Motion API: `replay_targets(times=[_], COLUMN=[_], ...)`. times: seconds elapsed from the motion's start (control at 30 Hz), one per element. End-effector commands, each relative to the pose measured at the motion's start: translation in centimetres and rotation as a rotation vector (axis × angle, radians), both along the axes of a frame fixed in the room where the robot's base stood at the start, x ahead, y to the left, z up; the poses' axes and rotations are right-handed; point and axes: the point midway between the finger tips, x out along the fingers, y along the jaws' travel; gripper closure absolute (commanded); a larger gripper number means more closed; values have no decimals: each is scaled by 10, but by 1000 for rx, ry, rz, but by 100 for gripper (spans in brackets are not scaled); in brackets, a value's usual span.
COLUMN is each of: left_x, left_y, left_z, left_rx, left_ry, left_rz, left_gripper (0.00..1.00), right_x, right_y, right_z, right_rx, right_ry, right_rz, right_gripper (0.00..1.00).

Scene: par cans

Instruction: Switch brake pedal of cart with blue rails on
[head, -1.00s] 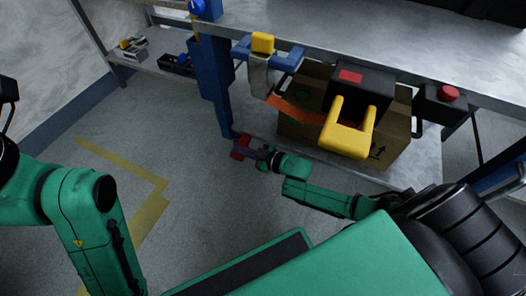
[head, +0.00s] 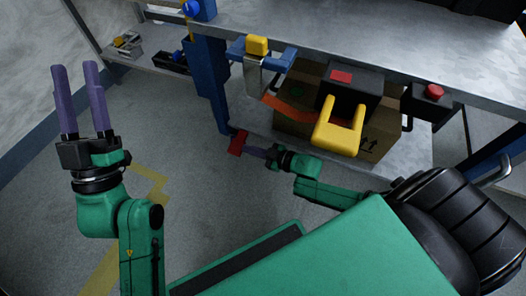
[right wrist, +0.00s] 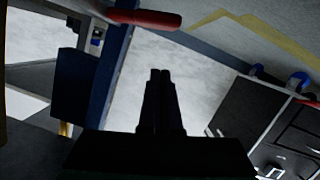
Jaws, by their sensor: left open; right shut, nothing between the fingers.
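The cart has a blue upright rail (head: 212,95) and a grey top. Its red brake pedal (head: 238,143) sits low at the foot of that rail, near the floor. My right gripper (head: 250,151) is shut and empty, its fingertips right by the pedal; I cannot tell whether they touch. In the right wrist view the red pedal (right wrist: 145,19) lies beyond and slightly left of the shut fingertips (right wrist: 160,73). My left gripper (head: 75,67) is open and empty at the far left, fingers pointing up, well away from the cart.
A cardboard box (head: 383,135) stands on the cart's lower shelf. A yellow handle (head: 338,138) on a black unit and a red button (head: 435,91) hang at the cart's edge. A shelf with small parts (head: 150,60) stands behind. Floor at left is clear.

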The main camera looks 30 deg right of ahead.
Motion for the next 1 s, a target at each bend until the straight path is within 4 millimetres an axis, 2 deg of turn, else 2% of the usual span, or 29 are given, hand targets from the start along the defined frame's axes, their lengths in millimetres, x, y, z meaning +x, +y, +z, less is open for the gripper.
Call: replay_targets(times=[0.2,0.47,0.8,1.0], left_x=[13,16,2,-12], left_y=[-8,-16,-25,-28], left_z=[-52,-116,-199,-238], left_rx=[32,66,108,126], left_ry=[169,363,608,724], left_rz=[-19,-42,-76,-94], left_gripper=[50,50,50,50], right_x=[-9,-19,-32,-38], right_y=[-6,-14,-23,-28], right_z=[3,6,10,12], right_rx=[0,0,0,0], right_ry=[2,2,2,1], right_rz=[-1,-1,0,-1], right_gripper=[100,100,100,100])
